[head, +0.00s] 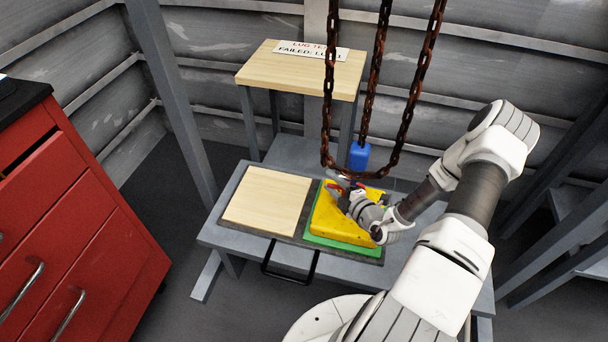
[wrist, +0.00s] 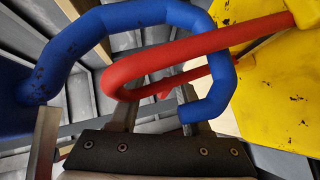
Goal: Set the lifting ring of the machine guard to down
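The machine guard (head: 335,222) is a yellow piece on a green pad (head: 345,244) on the low grey bench. It also shows yellow at the right of the wrist view (wrist: 283,85). Its red lifting ring (wrist: 185,50) stands out to the left from the guard there, and crosses the loop of a thick blue hook (wrist: 130,14). My gripper (head: 346,186) is over the guard in the head view. In the wrist view its fingers (wrist: 158,112) look apart, close below the ring, partly covered by the ring and hook tip. I cannot tell whether they touch the ring.
Rusty chains (head: 328,100) hang over the guard, close to my arm, with a blue block (head: 358,157) behind. A pale wooden board (head: 267,200) lies left of the guard. A wooden stand (head: 300,70) with a sign is behind. A red cabinet (head: 75,225) stands left.

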